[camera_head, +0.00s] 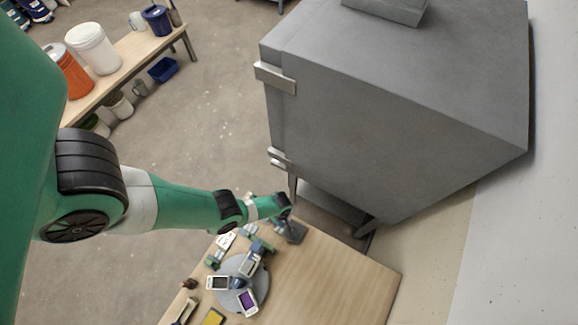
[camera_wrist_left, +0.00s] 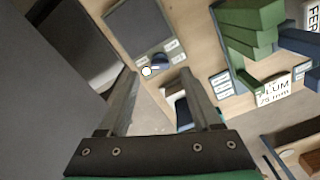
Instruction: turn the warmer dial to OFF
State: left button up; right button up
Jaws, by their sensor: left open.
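In the left wrist view, a grey flat-topped box (camera_wrist_left: 138,22), apparently the warmer, stands on the wooden table. A dark blue dial (camera_wrist_left: 161,60) with a white round-ended pointer (camera_wrist_left: 147,71) is on its near side. Small printed labels sit around the dial, too small to read. My left gripper (camera_wrist_left: 158,76) is open and empty, its two fingers pointing toward the dial, which shows between and beyond the tips. I cannot tell whether they touch it. In the head view my left arm (camera_head: 190,205) reaches over the table's far edge. My right gripper is not in view.
A grey round stand (camera_head: 229,267) with several labelled devices is on the table (camera_head: 325,285). A large grey kiln (camera_head: 400,110) stands behind. The table's right part is clear.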

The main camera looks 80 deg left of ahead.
aim_at(282, 223)
pick_arm(q)
notch_tip(282, 223, down, 4)
jog(key=shift+b, duration=1.2)
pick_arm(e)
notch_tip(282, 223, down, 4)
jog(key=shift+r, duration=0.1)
pick_arm(q)
jog(key=shift+c, duration=0.2)
grip_shut()
